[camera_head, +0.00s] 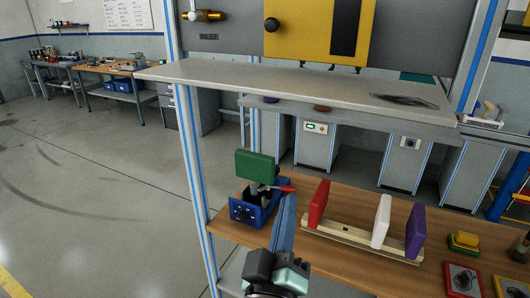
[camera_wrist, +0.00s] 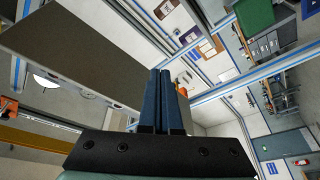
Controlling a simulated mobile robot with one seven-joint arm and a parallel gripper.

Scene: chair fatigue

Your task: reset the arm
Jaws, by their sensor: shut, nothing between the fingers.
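My gripper (camera_head: 288,200) is in the lower middle of the head view, in front of the wooden bench. Its blue fingers are together, with nothing between them. In the wrist view my gripper (camera_wrist: 166,72) points away from the camera, its two fingers side by side and touching. In the head view the fingers stand just right of a blue fixture (camera_head: 250,210) with a green pad (camera_head: 254,167) on top and a red handle (camera_head: 286,188). The fingers hide part of the bench behind them.
On the wooden bench (camera_head: 345,262), a rack (camera_head: 345,234) holds red (camera_head: 319,204), white (camera_head: 381,221) and purple (camera_head: 415,232) pads. Yellow blocks (camera_head: 463,241) lie to its right. A grey shelf (camera_head: 290,86) overhangs the bench, and a frame post (camera_head: 190,150) stands at left. Open floor lies left.

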